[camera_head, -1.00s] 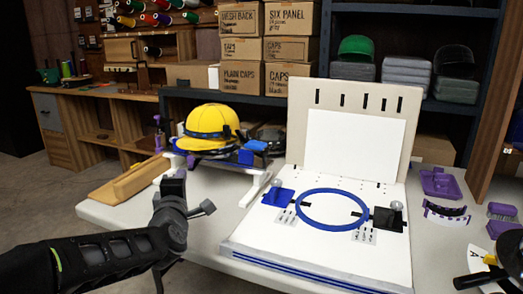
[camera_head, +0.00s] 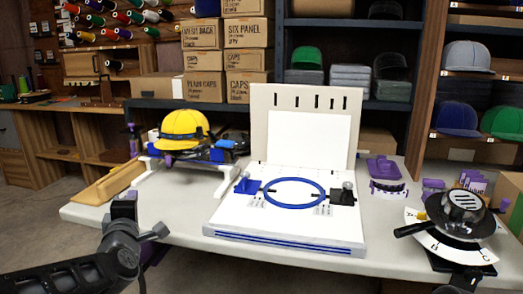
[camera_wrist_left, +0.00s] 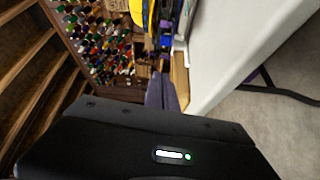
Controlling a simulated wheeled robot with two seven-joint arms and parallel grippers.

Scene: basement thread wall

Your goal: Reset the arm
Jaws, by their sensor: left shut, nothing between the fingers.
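My left arm comes in from the lower left of the head view. My left gripper (camera_head: 128,200) is held up in front of the table's left part, apart from everything on it. It is shut and empty. In the left wrist view its purple fingers (camera_wrist_left: 161,92) lie together, with nothing held. A yellow cap (camera_head: 184,128) sits on a cap frame on a white stand (camera_head: 222,182) behind it. My right gripper cannot be made out.
Shelves with boxes (camera_head: 246,33) stand behind. Grey floor (camera_head: 40,230) is free at left.

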